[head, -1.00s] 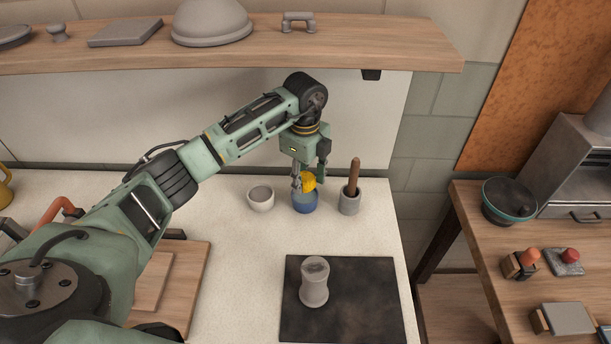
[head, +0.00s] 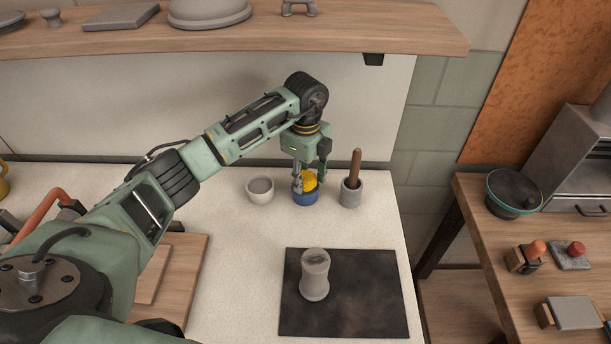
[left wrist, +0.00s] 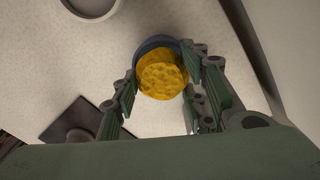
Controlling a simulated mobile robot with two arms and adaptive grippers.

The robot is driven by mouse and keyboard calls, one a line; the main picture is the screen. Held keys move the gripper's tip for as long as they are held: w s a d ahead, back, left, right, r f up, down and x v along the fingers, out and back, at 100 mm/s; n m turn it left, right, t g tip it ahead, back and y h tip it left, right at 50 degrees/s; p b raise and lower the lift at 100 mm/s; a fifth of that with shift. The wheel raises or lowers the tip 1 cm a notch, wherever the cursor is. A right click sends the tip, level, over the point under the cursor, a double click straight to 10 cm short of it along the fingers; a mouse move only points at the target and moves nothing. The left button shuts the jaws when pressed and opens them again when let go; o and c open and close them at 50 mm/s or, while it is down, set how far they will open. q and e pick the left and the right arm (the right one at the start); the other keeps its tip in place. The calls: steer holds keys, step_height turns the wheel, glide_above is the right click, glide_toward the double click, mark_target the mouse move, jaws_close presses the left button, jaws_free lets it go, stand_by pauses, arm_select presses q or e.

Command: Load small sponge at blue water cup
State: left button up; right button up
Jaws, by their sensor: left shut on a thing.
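The small yellow sponge (head: 310,181) is at the mouth of the blue water cup (head: 304,198), with its lower part hidden by the cup's near wall. My left gripper (head: 309,177) points down over the cup and is shut on the sponge. In the left wrist view the round sponge (left wrist: 162,76) sits between the fingers and covers most of the cup's opening; the cup's dark blue rim (left wrist: 153,42) shows past it. Whether the sponge touches the cup's bottom is hidden. My right gripper is out of view.
A pale bowl (head: 260,190) stands close left of the cup, and a grey pot (head: 350,194) with an upright wooden handle close right. A grey vase-like piece (head: 314,275) stands on a dark slab (head: 370,306) in front. A wooden shelf (head: 230,45) hangs above.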

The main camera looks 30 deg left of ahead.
mark_target(305, 177)
arm_select(q)
steer(key=shift+f, duration=0.25)
steer(key=shift+f, duration=0.25)
stand_by(0.3)
stand_by(1.1)
steer(key=shift+r+p, duration=2.55)
steer(key=shift+r, duration=0.95)
steer(key=shift+f, duration=0.1)
